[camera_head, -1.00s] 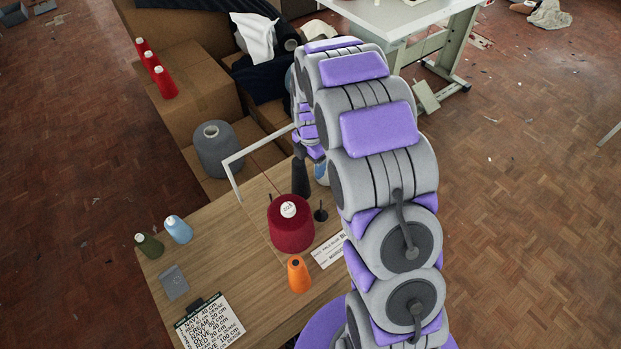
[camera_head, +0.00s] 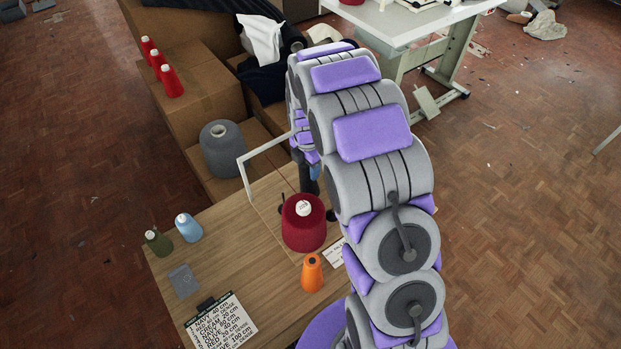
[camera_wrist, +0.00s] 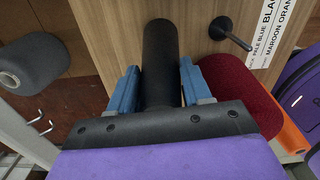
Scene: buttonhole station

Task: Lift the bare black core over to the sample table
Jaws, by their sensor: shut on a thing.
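The bare black core (camera_wrist: 160,62) is a dark upright cylinder between the two blue fingers of my gripper (camera_wrist: 160,88) in the wrist view. My gripper is shut on it, and its lower end appears to be at or near the wooden board; I cannot tell if it is clear. In the head view my gripper (camera_head: 314,182) is small, behind the maroon cone, and the core is mostly hidden there. A white-topped table (camera_head: 400,22) stands at the back; I cannot tell if it is the sample table.
The maroon cone (camera_head: 303,226) sits close by on the wooden table (camera_head: 240,250), with an orange cone (camera_head: 312,273) in front. A thin black peg (camera_wrist: 232,34) stands beside the core. A white frame (camera_head: 243,178) edges the far side; a grey cone (camera_head: 222,150) stands beyond.

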